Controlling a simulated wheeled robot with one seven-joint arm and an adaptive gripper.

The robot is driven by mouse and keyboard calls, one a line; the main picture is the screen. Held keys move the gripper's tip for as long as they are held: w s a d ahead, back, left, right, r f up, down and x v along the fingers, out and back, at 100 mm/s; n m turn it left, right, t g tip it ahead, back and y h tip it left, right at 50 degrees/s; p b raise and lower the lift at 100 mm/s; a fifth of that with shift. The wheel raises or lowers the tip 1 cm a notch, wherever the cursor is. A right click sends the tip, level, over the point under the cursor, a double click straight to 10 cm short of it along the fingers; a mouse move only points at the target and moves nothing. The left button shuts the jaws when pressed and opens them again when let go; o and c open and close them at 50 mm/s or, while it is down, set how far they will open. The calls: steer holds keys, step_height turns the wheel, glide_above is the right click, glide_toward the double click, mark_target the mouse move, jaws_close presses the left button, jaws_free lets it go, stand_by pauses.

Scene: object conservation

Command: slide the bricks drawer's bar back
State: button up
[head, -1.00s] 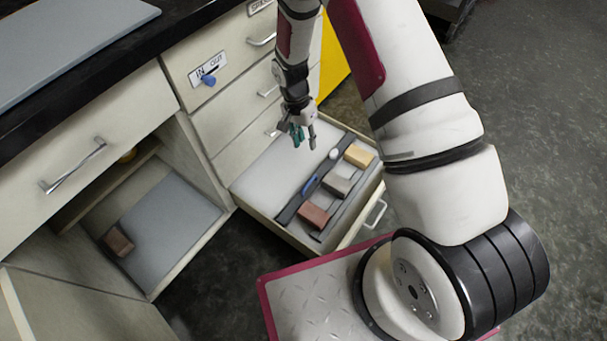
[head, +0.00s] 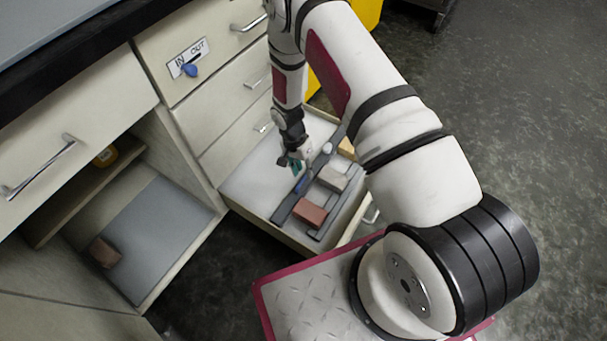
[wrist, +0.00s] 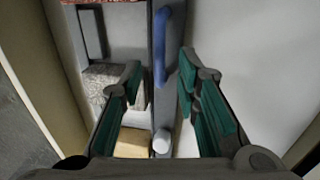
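The bricks drawer (head: 259,225) is pulled open. A dark grey bar (head: 284,209) lies across it, with a blue handle (head: 301,185) and a white knob (head: 327,148). A red brick (head: 309,213), a grey brick (head: 332,178) and a partly hidden yellow brick (head: 346,148) are on the bar's right side. My gripper (head: 293,167) is just above the bar near the blue handle. In the wrist view my gripper (wrist: 160,68) is open, with the bar (wrist: 159,103) and blue handle (wrist: 161,42) showing between its green-padded fingers. I cannot tell whether they touch.
The drawer floor left of the bar is bare. An open compartment (head: 165,235) at left holds a brown block (head: 104,252) and a shelf with a yellow object (head: 105,156). Dark floor is clear at right.

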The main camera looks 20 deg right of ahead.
steer(key=shift+s+d+f, duration=0.1)
steer(key=shift+f, duration=0.85)
jaws_close()
steer(key=w+a+b, duration=0.1)
steer(key=w, duration=0.1)
steer(key=w+a+b, duration=0.2)
steer(key=shift+w+a+f, duration=0.1)
steer(key=shift+w+a, duration=0.05)
steer(key=shift+w, duration=0.15)
steer(key=shift+w+a, duration=0.25)
steer(key=shift+w, duration=0.15)
jaws_free()
